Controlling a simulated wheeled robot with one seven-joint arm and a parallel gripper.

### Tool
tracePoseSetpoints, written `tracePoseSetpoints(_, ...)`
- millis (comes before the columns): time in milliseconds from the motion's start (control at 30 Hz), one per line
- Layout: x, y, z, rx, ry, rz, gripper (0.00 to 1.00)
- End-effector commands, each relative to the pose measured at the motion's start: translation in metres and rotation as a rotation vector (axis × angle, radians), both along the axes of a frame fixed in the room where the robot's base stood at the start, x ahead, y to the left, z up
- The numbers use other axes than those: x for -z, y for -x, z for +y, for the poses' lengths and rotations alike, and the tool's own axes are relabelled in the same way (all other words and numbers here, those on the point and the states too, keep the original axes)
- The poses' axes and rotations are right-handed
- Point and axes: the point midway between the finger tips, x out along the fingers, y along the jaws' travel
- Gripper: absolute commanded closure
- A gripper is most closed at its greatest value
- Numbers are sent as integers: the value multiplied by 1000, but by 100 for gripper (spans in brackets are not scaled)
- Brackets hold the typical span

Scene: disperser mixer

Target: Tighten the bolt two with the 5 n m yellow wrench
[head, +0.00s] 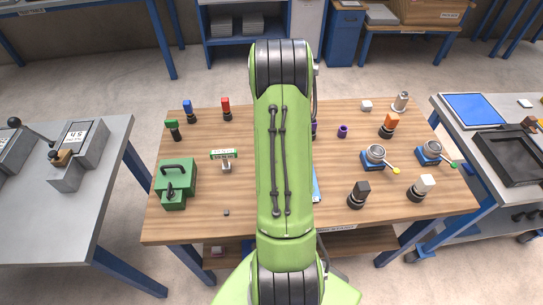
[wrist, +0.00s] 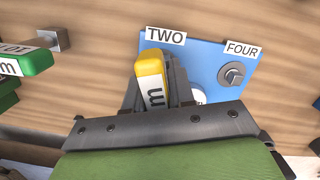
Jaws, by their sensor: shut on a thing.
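My gripper (wrist: 160,98) is shut on the yellow wrench (wrist: 149,66) in the wrist view. The wrench's labelled end sticks up between the fingers; its lower part is hidden by the gripper. The blue plate (wrist: 210,58) carries the labels TWO (wrist: 166,37) and FOUR (wrist: 241,49). The gripper is over the plate's left part, just below the TWO label in the picture. Bolt two is hidden behind the gripper and wrench. A grey bolt (wrist: 232,75) shows below the FOUR label. In the head view my arm hides the gripper and most of the plate (head: 316,184).
A green wrench (wrist: 25,62) stands in a holder close left of the gripper; it also shows in the head view (head: 223,154). A green toolbox (head: 174,186) is at the wooden table's (head: 255,235) left. Several coloured-top items and two round devices (head: 375,153) stand at right.

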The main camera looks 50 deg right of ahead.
Motion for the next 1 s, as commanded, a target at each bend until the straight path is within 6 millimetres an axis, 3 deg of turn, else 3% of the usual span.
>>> tracePoseSetpoints(100, 1, 1, 0, 197, -4, 2, 100)
tracePoseSetpoints(433, 2, 1, 0, 261, -1, 4, 100)
tracePoseSetpoints(467, 2, 1, 0, 261, -2, 3, 73)
tracePoseSetpoints(633, 2, 1, 0, 259, -2, 3, 47)
tracePoseSetpoints(1000, -5, 0, -1, 258, 0, 0, 47)
